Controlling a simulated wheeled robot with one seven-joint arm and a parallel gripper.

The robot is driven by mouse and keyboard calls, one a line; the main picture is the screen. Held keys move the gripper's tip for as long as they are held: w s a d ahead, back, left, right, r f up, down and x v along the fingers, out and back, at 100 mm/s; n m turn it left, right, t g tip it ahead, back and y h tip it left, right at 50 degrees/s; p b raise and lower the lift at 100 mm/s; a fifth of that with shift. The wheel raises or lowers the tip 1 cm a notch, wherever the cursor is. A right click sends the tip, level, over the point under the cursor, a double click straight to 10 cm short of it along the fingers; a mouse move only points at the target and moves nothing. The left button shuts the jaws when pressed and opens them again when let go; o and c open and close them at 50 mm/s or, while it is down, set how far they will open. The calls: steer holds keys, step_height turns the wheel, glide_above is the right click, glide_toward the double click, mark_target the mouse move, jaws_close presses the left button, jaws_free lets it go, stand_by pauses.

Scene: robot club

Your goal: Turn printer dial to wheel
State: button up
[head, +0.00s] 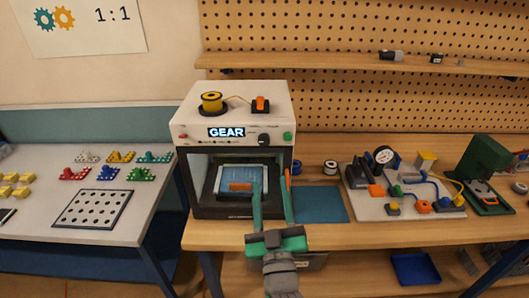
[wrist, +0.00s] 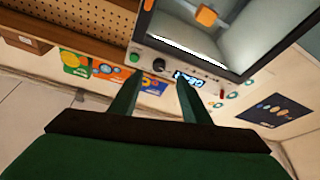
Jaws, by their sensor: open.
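The printer (head: 186,170) is a white and black box on the wooden bench, with a lit display (head: 226,132) that reads GEAR. Its black round dial (head: 264,139) is on the front panel, right of the display. In the wrist view the dial (wrist: 158,65) and the display (wrist: 188,77) appear upside down. My gripper (head: 271,175) is open and empty in front of the printer, below the dial in the head view. In the wrist view its fingertips (wrist: 157,82) point toward the panel, with the dial beyond the gap between them, apparently not touched.
A green button (head: 287,136) is right of the dial and a red one (head: 183,136) is at the panel's left end. A yellow spool (head: 211,103) and an orange part (head: 260,104) sit on top of the printer. A blue mat (head: 320,205) lies to the right.

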mark_target(264, 142)
steer(key=x, duration=0.5)
steer(key=r+x, duration=0.1)
steer(key=x, duration=0.3)
steer(key=shift+w+a+r, duration=0.15)
steer(key=shift+r, duration=0.05)
steer(key=shift+w+a+r, duration=0.15)
steer(key=shift+w+a, duration=0.05)
steer(key=shift+w, duration=0.15)
steer(key=shift+w+d+r, duration=0.1)
steer(key=shift+w+r, duration=0.05)
steer(key=shift+w, duration=0.3)
steer(key=shift+d, duration=0.15)
steer(key=shift+s, duration=0.1)
steer(key=c, duration=1)
